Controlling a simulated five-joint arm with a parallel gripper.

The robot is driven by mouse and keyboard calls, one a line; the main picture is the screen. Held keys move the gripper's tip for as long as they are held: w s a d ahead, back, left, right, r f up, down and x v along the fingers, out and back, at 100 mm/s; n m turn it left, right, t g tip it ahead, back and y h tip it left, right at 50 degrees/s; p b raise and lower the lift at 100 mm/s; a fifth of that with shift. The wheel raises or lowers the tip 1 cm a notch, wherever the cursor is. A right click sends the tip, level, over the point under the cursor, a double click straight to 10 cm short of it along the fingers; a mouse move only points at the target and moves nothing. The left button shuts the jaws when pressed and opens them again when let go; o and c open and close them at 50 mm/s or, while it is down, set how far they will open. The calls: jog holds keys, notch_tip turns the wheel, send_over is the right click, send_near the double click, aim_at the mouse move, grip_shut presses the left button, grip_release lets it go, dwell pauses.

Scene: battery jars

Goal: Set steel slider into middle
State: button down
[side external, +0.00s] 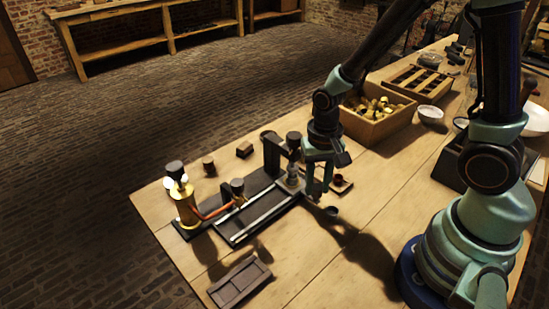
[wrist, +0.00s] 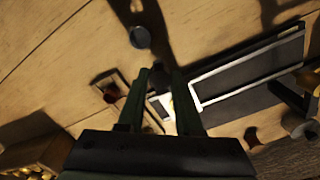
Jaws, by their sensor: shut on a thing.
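The dark apparatus base (side external: 222,238) lies on the table with a pale metal frame along it. A brass column (side external: 185,207) stands at its left end, and a dark upright (side external: 272,155) and a dark-capped post (side external: 293,172) at its right end. My gripper (side external: 318,194) points down just right of that end. In the wrist view my gripper (wrist: 160,80) has its fingers on either side of a small dark piece, probably the steel slider (wrist: 160,73). Its shape is mostly hidden by the fingers and shadow. The pale frame (wrist: 245,68) lies right of the fingers there.
A small tray with a reddish piece (wrist: 110,97) is close left of the fingers in the wrist view. A small round dark cup (side external: 331,210) stands near my gripper. A wooden crate (side external: 362,132) of brass parts stands behind.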

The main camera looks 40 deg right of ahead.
jog(key=a, duration=0.8)
jog(key=c, duration=0.6)
grip_release()
jog(key=shift+r, duration=0.1)
notch_tip(320, 180, up, 12)
